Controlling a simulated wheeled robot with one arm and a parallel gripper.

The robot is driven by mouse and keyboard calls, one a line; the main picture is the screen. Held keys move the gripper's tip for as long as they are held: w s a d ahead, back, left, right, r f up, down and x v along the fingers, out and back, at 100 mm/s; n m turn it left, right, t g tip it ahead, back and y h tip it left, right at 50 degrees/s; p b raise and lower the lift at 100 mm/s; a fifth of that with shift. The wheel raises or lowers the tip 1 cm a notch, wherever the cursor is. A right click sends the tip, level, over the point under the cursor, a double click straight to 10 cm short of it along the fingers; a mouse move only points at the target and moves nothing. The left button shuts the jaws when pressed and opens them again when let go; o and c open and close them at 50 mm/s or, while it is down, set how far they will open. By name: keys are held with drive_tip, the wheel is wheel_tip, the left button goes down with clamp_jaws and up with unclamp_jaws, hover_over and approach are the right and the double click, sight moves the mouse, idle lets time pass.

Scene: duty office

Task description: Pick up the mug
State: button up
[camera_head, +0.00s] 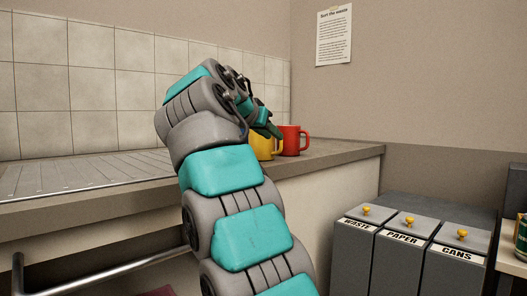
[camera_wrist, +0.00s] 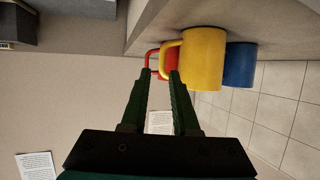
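Three mugs stand on the counter. The yellow mug (camera_wrist: 205,58) is nearest in the wrist view, its handle pointing left toward my fingertips. In the head view the yellow mug (camera_head: 264,150) is partly hidden behind my arm. The red mug (camera_head: 291,141) stands to its right; in the wrist view the red mug (camera_wrist: 168,64) shows behind the yellow handle. The blue mug (camera_wrist: 240,64) is seen only in the wrist view, beyond the yellow one. My gripper (camera_wrist: 160,74) is open, with nothing held. Its right finger overlaps the lower end of the yellow handle in view; I cannot tell whether they touch.
The counter (camera_head: 340,153) has a ribbed draining area (camera_head: 85,175) at left and a tiled wall behind. Grey bins (camera_head: 403,250) labelled waste, paper and cans stand lower right. A metal rail (camera_head: 110,268) runs along the counter front.

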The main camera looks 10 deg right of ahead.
sight(280, 143)
drive_tip(key=shift+x, duration=3.95)
drive_tip(key=shift+a, duration=0.2)
drive_tip(key=shift+c, duration=0.2)
clamp_jaws()
